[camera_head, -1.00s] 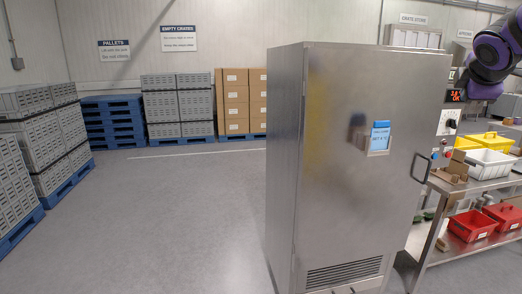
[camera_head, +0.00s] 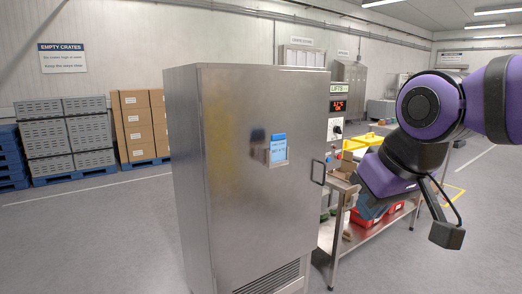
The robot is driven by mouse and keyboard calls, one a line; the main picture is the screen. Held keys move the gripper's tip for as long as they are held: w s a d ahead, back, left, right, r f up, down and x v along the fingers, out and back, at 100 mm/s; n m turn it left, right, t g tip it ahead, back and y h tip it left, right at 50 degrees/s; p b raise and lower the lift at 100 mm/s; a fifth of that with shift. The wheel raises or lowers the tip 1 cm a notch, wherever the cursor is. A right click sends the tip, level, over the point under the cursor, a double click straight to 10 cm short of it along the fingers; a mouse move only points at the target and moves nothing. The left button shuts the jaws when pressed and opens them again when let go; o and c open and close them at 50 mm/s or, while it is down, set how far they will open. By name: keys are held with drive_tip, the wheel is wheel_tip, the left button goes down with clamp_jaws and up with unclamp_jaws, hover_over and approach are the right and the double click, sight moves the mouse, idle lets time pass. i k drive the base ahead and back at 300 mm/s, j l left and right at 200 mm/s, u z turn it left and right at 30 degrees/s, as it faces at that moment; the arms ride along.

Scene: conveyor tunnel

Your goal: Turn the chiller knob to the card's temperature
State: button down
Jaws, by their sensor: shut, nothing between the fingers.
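The chiller is a tall steel cabinet (camera_head: 240,190) in the middle of the view, with its door shut. A blue-and-white card (camera_head: 279,149) sits in a holder on the door; its print is too small to read surely. On the control panel to the right of the door is a display with red digits (camera_head: 337,106), too small to read surely. The knob (camera_head: 336,129) is below it, dark on a white dial; its pointer setting cannot be told. My purple arm is right of the panel. The fingers of my gripper do not show.
A steel table (camera_head: 333,255) with bins stands right of the chiller, partly behind my arm. A yellow bin (camera_head: 362,141) is on top. The chiller's door handle (camera_head: 318,172) sticks out near the panel. Boxes and crates stand at the back left; the left floor is clear.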

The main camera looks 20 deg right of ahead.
sight(337, 128)
drive_tip(key=z, duration=0.85)
drive_tip(key=i+l+u, duration=0.1)
drive_tip(key=l, duration=0.25)
drive_tip(key=i+l+u, duration=0.1)
drive_tip(key=l, duration=0.25)
drive_tip(key=i+l+u, duration=0.1)
drive_tip(key=l, duration=0.25)
drive_tip(key=i, duration=0.05)
